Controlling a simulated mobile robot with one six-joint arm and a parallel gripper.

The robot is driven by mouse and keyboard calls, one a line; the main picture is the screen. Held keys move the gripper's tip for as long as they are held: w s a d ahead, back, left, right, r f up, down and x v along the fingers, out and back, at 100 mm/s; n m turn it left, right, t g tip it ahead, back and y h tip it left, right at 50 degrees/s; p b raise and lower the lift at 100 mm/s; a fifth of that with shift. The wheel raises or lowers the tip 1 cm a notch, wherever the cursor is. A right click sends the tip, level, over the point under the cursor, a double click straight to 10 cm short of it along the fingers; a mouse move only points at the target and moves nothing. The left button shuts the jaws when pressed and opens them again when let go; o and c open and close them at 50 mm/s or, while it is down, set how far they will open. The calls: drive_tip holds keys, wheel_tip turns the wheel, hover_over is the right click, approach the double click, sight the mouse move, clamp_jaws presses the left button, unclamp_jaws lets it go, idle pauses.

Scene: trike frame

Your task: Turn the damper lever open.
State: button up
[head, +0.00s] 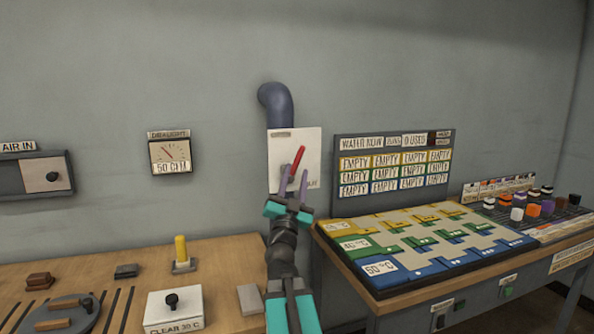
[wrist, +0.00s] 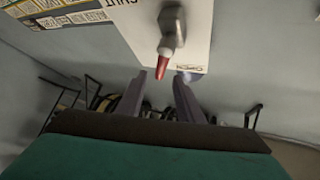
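The damper lever (head: 297,161) has a red handle and sits on a white plate (head: 283,150) on the wall, below a blue-grey pipe elbow. In the head view it slants, its top leaning right. In the wrist view, the lever's red end (wrist: 164,68) points from its grey hub towards my gripper, close to the OPEN label on the plate's edge (wrist: 191,67); a SHUT label is at the top. My gripper (head: 293,176) is open, its fingers apart. In the wrist view the red end lies between the fingertips (wrist: 161,78), with no clear contact on either side.
A blue-grey pipe elbow (head: 276,103) rises above the plate. A dial gauge (head: 170,154) hangs to the left. A board of EMPTY labels (head: 394,168) stands at right above a coloured tile table (head: 420,250). A wooden bench (head: 215,262) is at lower left.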

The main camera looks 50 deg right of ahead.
drive_tip(key=shift+b+v, duration=1.45)
drive_tip(key=shift+b, duration=0.15)
drive_tip(key=shift+c, duration=0.4)
